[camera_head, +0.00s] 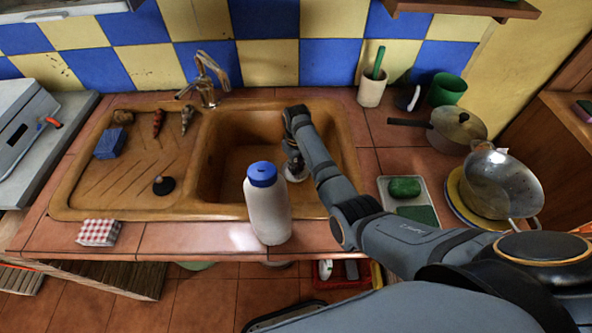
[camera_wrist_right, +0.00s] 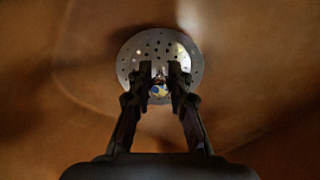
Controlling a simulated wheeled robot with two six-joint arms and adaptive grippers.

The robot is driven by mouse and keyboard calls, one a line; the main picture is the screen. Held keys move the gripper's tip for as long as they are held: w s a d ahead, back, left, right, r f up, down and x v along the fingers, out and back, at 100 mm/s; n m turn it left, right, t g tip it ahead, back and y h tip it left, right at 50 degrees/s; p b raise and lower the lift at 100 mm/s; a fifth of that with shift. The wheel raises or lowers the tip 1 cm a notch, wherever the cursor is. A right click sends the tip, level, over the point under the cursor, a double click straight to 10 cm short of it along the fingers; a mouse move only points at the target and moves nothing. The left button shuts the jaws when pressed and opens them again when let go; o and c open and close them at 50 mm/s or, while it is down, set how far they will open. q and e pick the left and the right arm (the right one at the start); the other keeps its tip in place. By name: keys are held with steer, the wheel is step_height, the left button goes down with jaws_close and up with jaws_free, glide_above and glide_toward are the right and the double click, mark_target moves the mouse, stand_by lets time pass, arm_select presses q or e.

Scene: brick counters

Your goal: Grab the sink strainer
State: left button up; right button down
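The sink strainer is a round, shiny metal disc with small holes and a small knob at its middle. In the head view the strainer (camera_head: 297,175) shows low in the right part of the brown sink basin (camera_head: 222,165), partly hidden by my right gripper (camera_head: 293,165). In the right wrist view the strainer (camera_wrist_right: 133,60) lies straight ahead of my right gripper (camera_wrist_right: 160,75). Its two dark fingers are close together, one on each side of the knob (camera_wrist_right: 159,91), and appear shut on it. I cannot tell whether the strainer touches the basin floor. My left gripper is not in view.
A white bottle with a blue cap (camera_head: 266,205) stands at the basin's front edge, left of my right arm. The faucet (camera_head: 207,80) is behind. A tray (camera_head: 386,196) and pans (camera_head: 501,184) are right.

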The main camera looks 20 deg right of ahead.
steer(key=shift+r, duration=0.1)
step_height(320, 180, up, 10)
steer(key=shift+f+p, duration=0.1)
steer(key=shift+p, duration=0.2)
